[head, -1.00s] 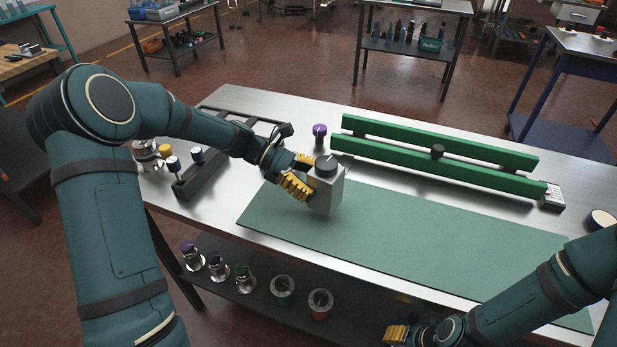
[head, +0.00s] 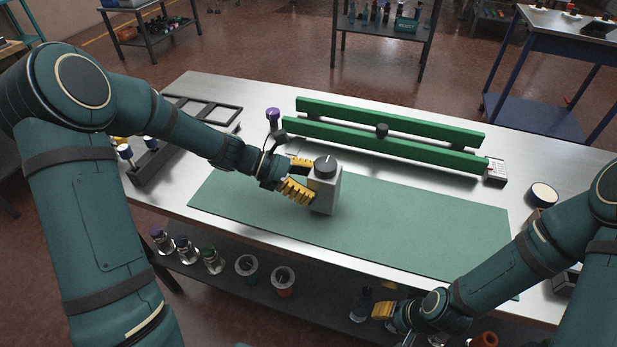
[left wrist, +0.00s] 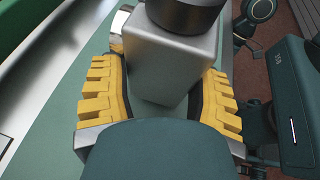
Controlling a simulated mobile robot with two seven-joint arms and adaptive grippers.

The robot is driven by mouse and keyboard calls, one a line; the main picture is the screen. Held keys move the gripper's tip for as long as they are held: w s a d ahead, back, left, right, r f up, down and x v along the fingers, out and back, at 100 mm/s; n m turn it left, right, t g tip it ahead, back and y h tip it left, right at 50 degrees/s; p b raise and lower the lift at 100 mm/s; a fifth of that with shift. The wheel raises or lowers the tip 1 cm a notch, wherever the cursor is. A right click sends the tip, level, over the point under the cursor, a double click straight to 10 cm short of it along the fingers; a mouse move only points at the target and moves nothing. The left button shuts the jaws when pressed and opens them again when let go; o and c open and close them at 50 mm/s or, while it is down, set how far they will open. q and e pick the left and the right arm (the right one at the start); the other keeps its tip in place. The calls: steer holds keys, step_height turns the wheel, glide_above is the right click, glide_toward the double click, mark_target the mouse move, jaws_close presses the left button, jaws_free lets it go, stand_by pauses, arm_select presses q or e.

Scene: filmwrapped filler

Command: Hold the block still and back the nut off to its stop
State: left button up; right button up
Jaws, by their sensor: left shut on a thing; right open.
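In the left wrist view the block (left wrist: 172,65) stands between the fingers, and the nut (left wrist: 184,12) is cut off by the top edge. I cannot tell whether the block touches the mat. My right gripper (head: 383,310) is open and empty, low at the table's front edge, away from the block.
A green two-rail fixture (head: 380,146) with a dark knob lies along the back of the table. A purple-topped knob (head: 272,116) stands at its left end. A dark rack (head: 160,160) is at the left. The mat right of the block is clear.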

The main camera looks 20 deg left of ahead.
arm_select(q)
steer(key=shift+d+f, duration=0.1)
steer(key=shift+f, duration=0.05)
stand_by(0.5)
steer(key=shift+f, duration=0.5)
steer(key=shift+f+b, duration=0.3)
steer(key=shift+b, duration=0.2)
stand_by(0.5)
steer(key=o, duration=1.2)
steer(key=shift+s, duration=0.1)
steer(key=c, duration=1.2)
